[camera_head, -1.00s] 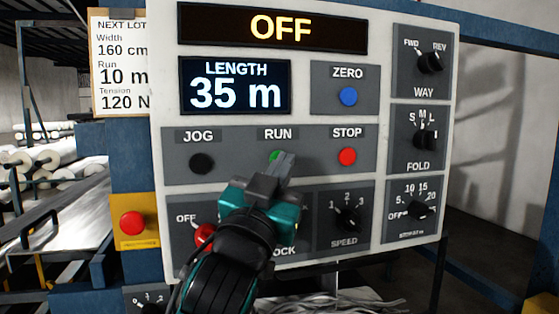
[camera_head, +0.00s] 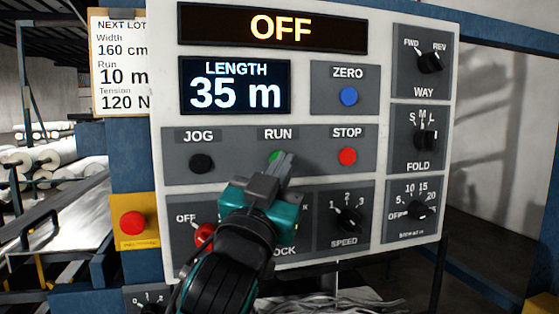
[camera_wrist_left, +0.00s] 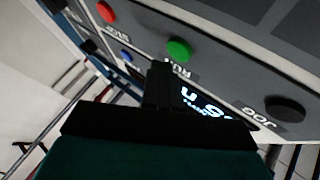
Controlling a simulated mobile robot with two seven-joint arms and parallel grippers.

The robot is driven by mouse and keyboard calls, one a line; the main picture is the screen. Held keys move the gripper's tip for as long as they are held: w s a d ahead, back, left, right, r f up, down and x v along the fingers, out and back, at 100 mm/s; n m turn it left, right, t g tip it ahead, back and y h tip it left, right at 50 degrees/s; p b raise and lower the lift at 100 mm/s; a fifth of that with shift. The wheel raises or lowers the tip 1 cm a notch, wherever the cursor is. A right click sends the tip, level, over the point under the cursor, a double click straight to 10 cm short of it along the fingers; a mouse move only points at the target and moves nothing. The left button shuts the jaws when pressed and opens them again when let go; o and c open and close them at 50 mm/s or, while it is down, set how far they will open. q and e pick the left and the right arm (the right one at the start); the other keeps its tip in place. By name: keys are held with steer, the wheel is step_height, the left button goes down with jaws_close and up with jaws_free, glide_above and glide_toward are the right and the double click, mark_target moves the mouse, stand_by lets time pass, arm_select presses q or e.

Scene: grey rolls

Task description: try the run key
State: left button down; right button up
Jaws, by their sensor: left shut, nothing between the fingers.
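The green RUN key (camera_head: 273,156) is on the grey panel between the black JOG key (camera_head: 201,163) and the red STOP key (camera_head: 347,157). My left gripper (camera_head: 286,157) is shut and empty, its fingertips in front of the RUN key and covering its right part. In the left wrist view the green RUN key (camera_wrist_left: 178,50) shows whole, just past my shut fingers (camera_wrist_left: 158,70). I cannot tell whether they touch it. The top display (camera_head: 281,28) reads OFF, and the length display (camera_head: 235,86) reads 35 m. My right gripper is not in view.
A blue ZERO key (camera_head: 348,96) sits above STOP. WAY (camera_head: 429,62), FOLD (camera_head: 425,140) and SPEED (camera_head: 347,220) knobs are at right and below. My arm partly hides a red knob (camera_head: 204,234). A red button on yellow (camera_head: 132,223) and a lot card (camera_head: 119,65) are left.

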arm_select(q)
steer(key=shift+w, duration=0.1)
steer(key=shift+w+a, duration=0.15)
steer(key=shift+w, duration=0.15)
steer(key=shift+w+a+p, duration=0.15)
steer(key=shift+w+p, duration=0.2)
steer(key=shift+w, duration=0.1)
stand_by(0.9)
steer(key=shift+s, duration=0.15)
steer(key=shift+s+d, duration=0.3)
steer(key=shift+s, duration=0.4)
steer(key=s, duration=0.1)
steer(key=s+d, duration=0.1)
steer(key=s, duration=0.2)
steer(key=shift+s+d, duration=0.25)
steer(key=shift+s, duration=0.1)
stand_by(0.6)
